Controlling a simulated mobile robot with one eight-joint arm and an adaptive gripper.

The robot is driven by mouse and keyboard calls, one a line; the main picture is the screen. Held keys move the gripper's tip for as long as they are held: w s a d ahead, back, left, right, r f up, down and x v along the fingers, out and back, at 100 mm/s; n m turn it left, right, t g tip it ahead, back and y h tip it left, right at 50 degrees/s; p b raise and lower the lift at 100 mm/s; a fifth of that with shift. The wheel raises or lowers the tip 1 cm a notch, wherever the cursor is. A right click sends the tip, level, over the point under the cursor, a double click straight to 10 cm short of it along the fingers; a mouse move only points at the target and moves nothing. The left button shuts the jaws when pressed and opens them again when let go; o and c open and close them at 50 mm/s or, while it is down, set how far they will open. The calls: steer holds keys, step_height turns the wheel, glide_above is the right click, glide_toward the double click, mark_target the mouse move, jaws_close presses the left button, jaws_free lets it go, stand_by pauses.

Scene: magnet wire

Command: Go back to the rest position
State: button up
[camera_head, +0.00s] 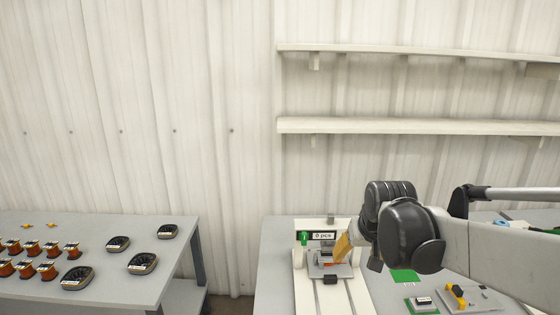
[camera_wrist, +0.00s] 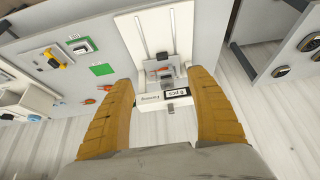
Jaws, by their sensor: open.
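My gripper (camera_wrist: 156,112) shows in the wrist view as two yellow fingers spread wide apart with nothing between them. In the head view one yellow finger of my gripper (camera_head: 343,246) shows by the weighing station, partly hidden behind my black wrist joints. The station is a white and grey device with a small display (camera_head: 322,236) reading "0 pcs". The display (camera_wrist: 165,94) also shows between the fingertips in the wrist view. A small orange and grey item (camera_head: 326,259) sits on the station's platform. In the wrist view this item (camera_wrist: 160,70) lies beyond the fingertips, apart from them.
The left table (camera_head: 100,296) holds several copper spools (camera_head: 48,270) and several black oval trays (camera_head: 143,263). A gap separates it from the right table (camera_head: 275,268). There, a green pad (camera_head: 404,276) and a grey plate with yellow parts (camera_head: 457,295) lie beside my arm. Shelves (camera_head: 400,126) hang on the wall.

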steer(key=s+f+t, duration=0.1)
steer(key=s, duration=2.1)
steer(key=shift+s+f, duration=0.25)
steer(key=shift+s, duration=0.15)
